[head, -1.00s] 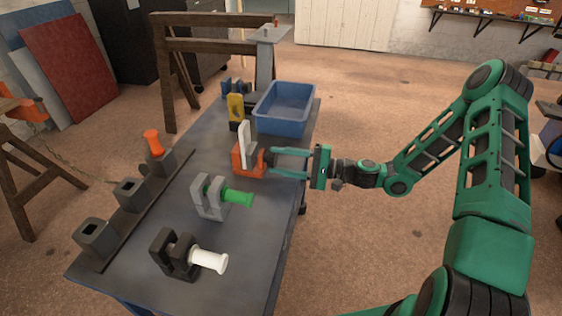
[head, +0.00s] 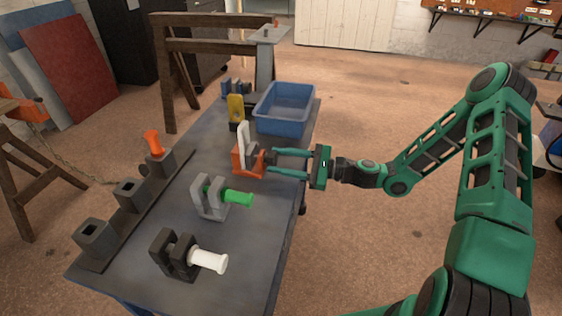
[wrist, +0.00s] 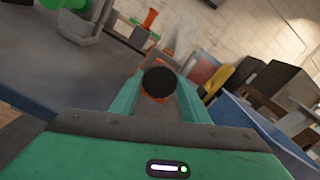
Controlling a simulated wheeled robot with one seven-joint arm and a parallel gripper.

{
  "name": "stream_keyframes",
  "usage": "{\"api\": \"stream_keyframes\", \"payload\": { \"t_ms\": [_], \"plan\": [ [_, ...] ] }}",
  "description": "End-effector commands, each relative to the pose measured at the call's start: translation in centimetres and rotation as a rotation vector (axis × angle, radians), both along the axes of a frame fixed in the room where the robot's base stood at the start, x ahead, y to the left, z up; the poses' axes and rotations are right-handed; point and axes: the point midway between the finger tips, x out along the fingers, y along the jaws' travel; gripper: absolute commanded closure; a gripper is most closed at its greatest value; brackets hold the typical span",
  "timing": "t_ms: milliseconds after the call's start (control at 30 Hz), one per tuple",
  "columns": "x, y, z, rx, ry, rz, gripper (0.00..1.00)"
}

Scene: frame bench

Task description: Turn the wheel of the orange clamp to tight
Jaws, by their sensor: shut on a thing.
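The orange clamp (head: 243,162) stands on the bench, with a pale upright plate (head: 245,140) in its jaw. Its right side faces my gripper (head: 268,162), whose two green fingers reach in from the right. In the wrist view, a round black wheel (wrist: 160,82) sits between the fingers of my gripper (wrist: 159,92), with a bit of the orange clamp (wrist: 156,98) behind it. My gripper is shut on this wheel. The wheel is small and partly hidden by the fingers in the head view, and its turn angle cannot be told.
A grey clamp with a green handle (head: 238,197) and a black clamp with a white handle (head: 209,260) stand nearer. A blue bin (head: 284,128) and a yellow part (head: 236,108) lie beyond. Dark holders (head: 128,193) line the left edge. Floor right of the bench is clear.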

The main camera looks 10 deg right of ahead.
Motion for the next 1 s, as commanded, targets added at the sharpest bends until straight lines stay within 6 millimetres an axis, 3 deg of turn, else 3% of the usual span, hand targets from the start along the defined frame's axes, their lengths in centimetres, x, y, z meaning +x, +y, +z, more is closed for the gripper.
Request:
{"api": "stream_keyframes", "payload": {
  "t_ms": [667,700,767,1000],
  "plan": [
    [-0.12,-0.07,-0.52,0.015,0.068,0.001,0.81],
    [-0.12,-0.07,-0.52,0.014,0.069,0.001,0.54],
    [-0.11,-0.06,-0.48,0.015,0.068,0.001,0.40],
    [-0.07,-0.02,-0.27,0.019,0.064,0.000,0.40]
  ]
}}
